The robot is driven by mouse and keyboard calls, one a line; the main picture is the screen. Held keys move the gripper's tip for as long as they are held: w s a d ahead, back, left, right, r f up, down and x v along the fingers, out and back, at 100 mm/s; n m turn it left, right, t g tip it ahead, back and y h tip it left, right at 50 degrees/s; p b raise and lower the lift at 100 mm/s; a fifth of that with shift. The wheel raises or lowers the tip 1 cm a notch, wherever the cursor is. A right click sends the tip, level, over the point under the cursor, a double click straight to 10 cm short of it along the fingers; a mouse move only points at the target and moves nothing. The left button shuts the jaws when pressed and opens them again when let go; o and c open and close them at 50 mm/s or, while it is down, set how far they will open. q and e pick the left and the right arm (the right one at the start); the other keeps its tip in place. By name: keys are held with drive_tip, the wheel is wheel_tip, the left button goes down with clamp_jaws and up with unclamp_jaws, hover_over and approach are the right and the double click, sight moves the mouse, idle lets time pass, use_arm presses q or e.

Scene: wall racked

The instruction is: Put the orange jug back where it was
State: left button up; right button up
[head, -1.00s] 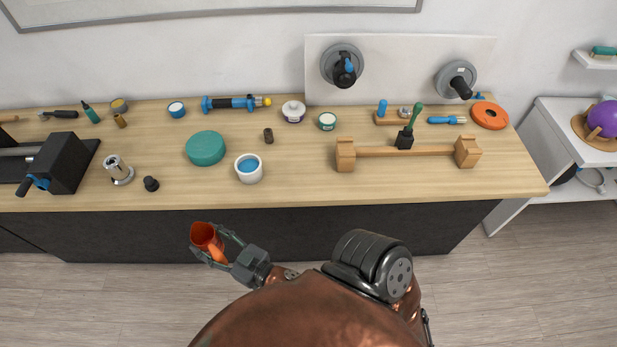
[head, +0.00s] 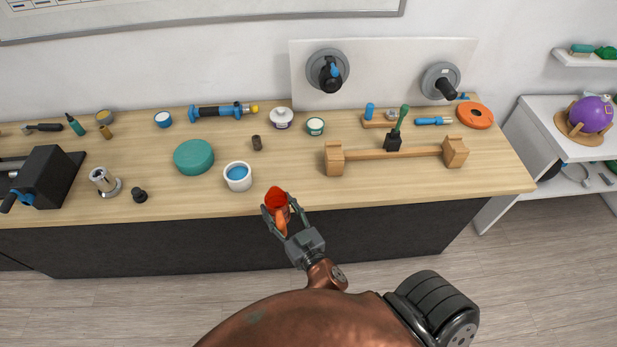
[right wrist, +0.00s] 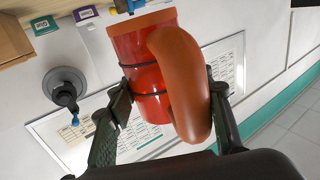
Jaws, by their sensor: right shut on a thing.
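The orange jug (head: 277,200) is held by my right gripper (head: 284,216) just in front of the bench's front edge in the head view. In the right wrist view the jug (right wrist: 150,75) is red-orange with a thick orange handle (right wrist: 183,85) facing the camera. In the head view the jug's lower part is partly hidden by the fingers. My left gripper is not in view.
The wooden bench (head: 300,195) carries a white cup with blue inside (head: 238,176), a teal disc (head: 194,157), a wooden bar stand (head: 392,154) and a black vise (head: 45,175). Bench surface between the cup and the bar stand is clear. Wall-mounted grey discs (head: 328,68) stand behind.

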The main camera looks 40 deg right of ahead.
drive_tip(key=w+d+r+m+h+b, duration=0.1)
drive_tip(key=w+d+r+m+h, duration=0.15)
drive_tip(key=w+d+r, duration=0.35)
drive_tip(key=shift+n, duration=0.35)
drive_tip(key=shift+w+d+f+b, duration=0.45)
drive_tip(key=shift+w+d+f, duration=1.1)
drive_tip(key=shift+f, duration=0.85)
drive_tip(key=shift+w+d+f+b, duration=0.4)
drive_tip(key=shift+w+d+f, duration=0.95)
drive_tip(key=shift+w+f, duration=0.75)
drive_tip(key=shift+w+d+f+b, duration=0.45)
drive_tip(key=shift+w+d+f, duration=0.95)
drive_tip(key=shift+f, duration=1.25)
drive_tip(key=shift+d, duration=0.1)
drive_tip(key=shift+f, duration=0.2)
drive_tip(key=o, duration=1.3)
drive_tip(key=shift+r, duration=0.15)
